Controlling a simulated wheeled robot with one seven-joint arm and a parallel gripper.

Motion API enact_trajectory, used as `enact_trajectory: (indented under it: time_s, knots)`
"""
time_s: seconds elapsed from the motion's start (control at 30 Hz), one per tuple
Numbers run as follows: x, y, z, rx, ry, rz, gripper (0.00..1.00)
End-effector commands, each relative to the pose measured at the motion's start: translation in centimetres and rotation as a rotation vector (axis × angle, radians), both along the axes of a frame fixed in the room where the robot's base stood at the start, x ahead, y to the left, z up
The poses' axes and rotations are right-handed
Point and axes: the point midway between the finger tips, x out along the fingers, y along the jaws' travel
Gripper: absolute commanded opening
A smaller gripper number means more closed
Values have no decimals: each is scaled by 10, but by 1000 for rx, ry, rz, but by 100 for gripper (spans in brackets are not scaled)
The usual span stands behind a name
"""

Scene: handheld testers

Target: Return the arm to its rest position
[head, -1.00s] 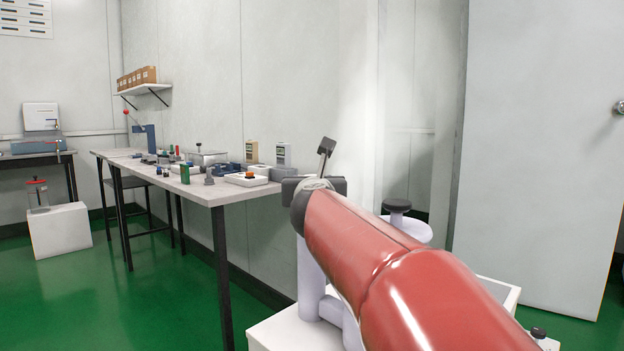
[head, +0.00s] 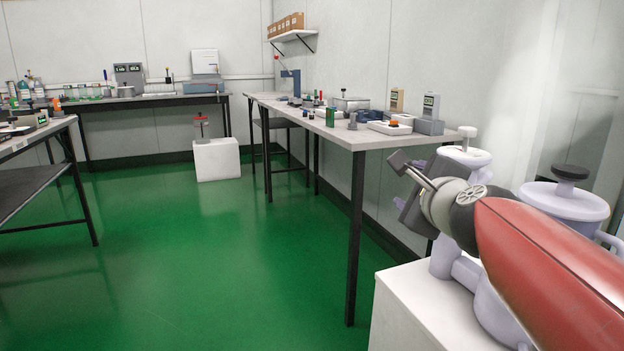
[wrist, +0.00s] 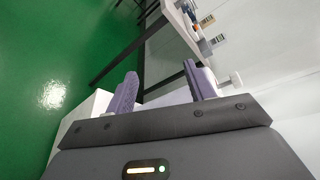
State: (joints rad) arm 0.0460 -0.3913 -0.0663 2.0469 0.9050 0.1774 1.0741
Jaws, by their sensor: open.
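My red arm (head: 545,265) reaches in from the lower right of the head view. It ends in a grey wrist and my dark gripper (head: 412,208), held at the right end of the long bench. In the wrist view my gripper (wrist: 162,86) has its two purple fingers well apart, with nothing visible held between them. In the head view the fingertips are hard to make out.
The long bench (head: 385,138) carries several small testers. Another bench (head: 40,140) stands at left.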

Motion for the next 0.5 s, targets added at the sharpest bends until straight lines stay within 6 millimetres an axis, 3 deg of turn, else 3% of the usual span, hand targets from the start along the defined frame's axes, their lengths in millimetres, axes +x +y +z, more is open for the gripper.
enact_trajectory:
  time_s: [0.03, 0.1, 0.2, 0.3, 0.5]
  knots:
    - [-23, 19, -25, -208, 63, 116, 54]
    - [-53, 38, -64, -504, 152, 286, 54]
    - [-96, 52, -115, -860, 254, 513, 54]
    - [-134, 53, -155, -1132, 335, 710, 54]
    - [-200, 38, -217, -1537, 470, 1059, 54]
